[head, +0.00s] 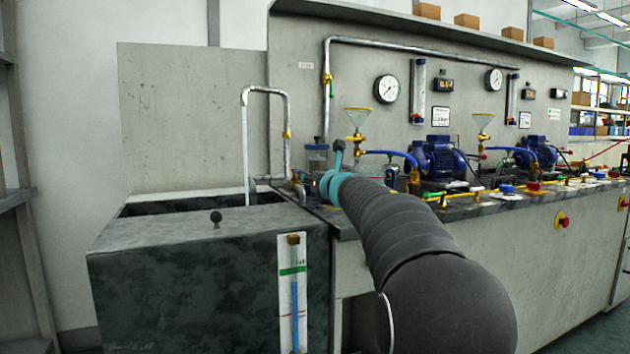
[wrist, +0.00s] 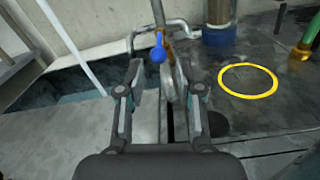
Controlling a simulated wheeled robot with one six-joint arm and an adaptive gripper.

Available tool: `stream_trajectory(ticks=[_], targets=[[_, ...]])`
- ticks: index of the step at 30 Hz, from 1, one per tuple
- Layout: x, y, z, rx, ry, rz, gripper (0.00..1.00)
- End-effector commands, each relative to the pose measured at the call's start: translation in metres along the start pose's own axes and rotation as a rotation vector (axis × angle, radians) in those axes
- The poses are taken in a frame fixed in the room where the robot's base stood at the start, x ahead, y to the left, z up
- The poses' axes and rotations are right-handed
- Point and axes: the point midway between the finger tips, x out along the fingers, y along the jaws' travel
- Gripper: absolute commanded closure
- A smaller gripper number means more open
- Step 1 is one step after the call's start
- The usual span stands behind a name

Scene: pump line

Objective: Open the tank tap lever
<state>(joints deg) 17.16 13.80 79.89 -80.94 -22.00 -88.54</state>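In the wrist view a blue-ended lever (wrist: 158,50) stands just beyond and between my fingertips, on brass and metal pipework; I take it to be the tank tap lever. My gripper (wrist: 158,75) is open, with a clear gap between its two fingers. A grey metal part shows between the fingers, below the blue end. I cannot tell whether either finger touches the lever. In the head view my arm hides most of the gripper and tap area. The dark tank (head: 190,270) stands at left, with water running from a bent pipe (head: 265,90) into its open top.
The bench (head: 480,200) to the right carries blue pumps (head: 440,158), yellow funnels (head: 357,115) and several valves. In the wrist view a yellow ring (wrist: 248,80) lies on the bench top, right of my gripper. A blue-based cylinder (wrist: 218,30) stands behind it.

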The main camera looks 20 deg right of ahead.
Motion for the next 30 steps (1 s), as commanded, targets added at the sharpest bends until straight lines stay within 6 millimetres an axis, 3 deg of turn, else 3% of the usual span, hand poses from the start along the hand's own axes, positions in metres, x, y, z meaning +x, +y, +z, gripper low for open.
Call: stream_trajectory(ticks=[7,30], targets=[[-0.02,-0.001,0.0,-0.001,0.0,-0.001,0.64],[-0.022,0.0,0.0,0.0,0.001,-0.001,0.64]])
